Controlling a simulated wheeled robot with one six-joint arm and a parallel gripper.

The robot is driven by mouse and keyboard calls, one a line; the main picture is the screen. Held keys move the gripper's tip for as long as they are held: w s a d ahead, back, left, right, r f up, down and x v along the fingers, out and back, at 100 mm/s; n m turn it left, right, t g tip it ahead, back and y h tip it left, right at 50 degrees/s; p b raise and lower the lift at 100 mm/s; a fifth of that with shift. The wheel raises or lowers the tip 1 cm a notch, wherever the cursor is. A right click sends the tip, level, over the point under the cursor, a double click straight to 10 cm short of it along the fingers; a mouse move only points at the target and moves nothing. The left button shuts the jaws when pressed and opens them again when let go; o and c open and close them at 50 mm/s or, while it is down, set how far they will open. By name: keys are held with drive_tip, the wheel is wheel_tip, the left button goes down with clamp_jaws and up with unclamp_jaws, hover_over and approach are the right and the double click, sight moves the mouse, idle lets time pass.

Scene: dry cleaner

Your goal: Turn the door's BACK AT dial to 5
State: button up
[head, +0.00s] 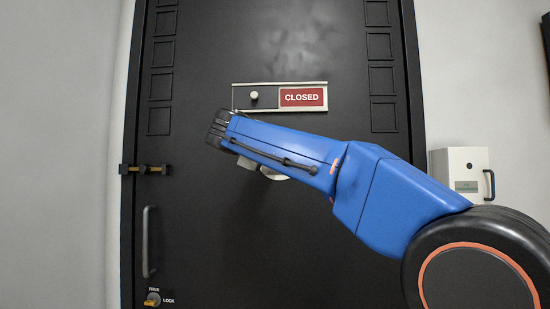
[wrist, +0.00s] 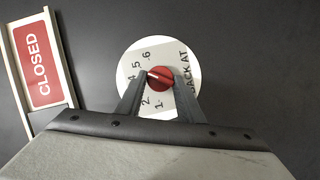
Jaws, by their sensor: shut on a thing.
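The BACK AT dial is a white disc (wrist: 130,57) with a red knob (wrist: 161,79) at its centre, on the dark door (head: 270,230). In the wrist view the numerals run around the left side of the disc; the 3 is hidden by a finger. The knob's white pointer mark aims left and slightly up, toward the 4 and 5 side, seemingly nearer the 5. My gripper (wrist: 162,84) is shut on the red knob, one finger on each side. In the head view my blue arm covers most of the dial; only a white lower edge shows.
A sign plate with a sliding knob reads CLOSED (head: 303,97), just above my arm; it also shows in the wrist view (wrist: 38,64). A latch (head: 147,169), a handle (head: 149,242) and a FREE/LOCK turn (head: 153,298) are at left. A white box (head: 463,160) hangs at right.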

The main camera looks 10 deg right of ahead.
drive_tip(key=shift+m+y, duration=0.3)
drive_tip(key=shift+m, duration=0.2)
idle(0.3)
drive_tip(key=o, duration=1.1)
drive_tip(key=shift+c, duration=0.2)
drive_tip(key=v, duration=1.7)
drive_tip(key=shift+r, duration=0.25)
drive_tip(key=shift+s, duration=0.1)
